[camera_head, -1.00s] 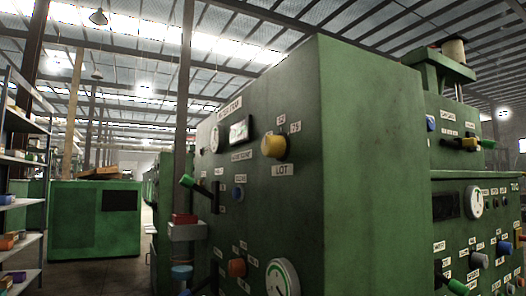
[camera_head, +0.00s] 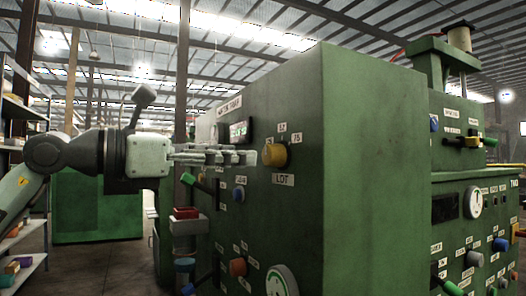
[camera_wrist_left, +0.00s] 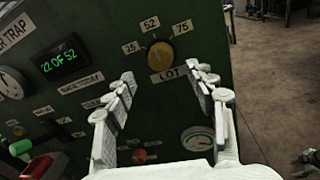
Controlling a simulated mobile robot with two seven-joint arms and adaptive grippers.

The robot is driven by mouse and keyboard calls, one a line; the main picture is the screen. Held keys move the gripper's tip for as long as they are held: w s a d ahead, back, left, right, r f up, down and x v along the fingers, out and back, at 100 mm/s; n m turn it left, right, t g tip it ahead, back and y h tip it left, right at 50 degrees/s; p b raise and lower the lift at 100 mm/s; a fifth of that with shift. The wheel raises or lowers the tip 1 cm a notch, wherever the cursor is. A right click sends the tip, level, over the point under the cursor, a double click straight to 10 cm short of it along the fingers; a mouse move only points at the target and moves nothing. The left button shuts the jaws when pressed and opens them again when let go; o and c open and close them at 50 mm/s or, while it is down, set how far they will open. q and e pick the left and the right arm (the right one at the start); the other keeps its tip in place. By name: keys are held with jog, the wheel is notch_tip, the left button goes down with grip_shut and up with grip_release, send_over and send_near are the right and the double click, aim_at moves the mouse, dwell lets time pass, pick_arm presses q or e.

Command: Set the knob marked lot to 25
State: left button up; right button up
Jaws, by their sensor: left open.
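The yellow-orange lot knob (camera_head: 274,155) sits on the green machine's front panel above a LOT plate (camera_head: 283,180). In the left wrist view the knob (camera_wrist_left: 160,54) has the marks 25 (camera_wrist_left: 131,47), 52 (camera_wrist_left: 150,24) and 75 (camera_wrist_left: 183,27) around its top. I cannot tell which mark it points to. My left gripper (camera_head: 250,157) comes in from the left with its fingers towards the knob. In the wrist view its fingers (camera_wrist_left: 162,72) are apart, with no object between them, and the knob shows beyond their tips.
A second green machine (camera_head: 470,150) stands right.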

aim_at(267, 156)
pick_arm(q)
jog(key=p+x, duration=0.1)
jog(key=x, duration=0.5)
jog(key=shift+w+d, duration=0.1)
jog(key=shift+d, duration=0.15)
pick_arm(e)
jog(key=f, duration=0.3)
jog(key=shift+w+a, duration=0.1)
jog(key=shift+w, duration=0.1)
pick_arm(q)
jog(key=shift+c, duration=0.2)
jog(key=c, duration=1.1)
jog(key=shift+c, duration=0.2)
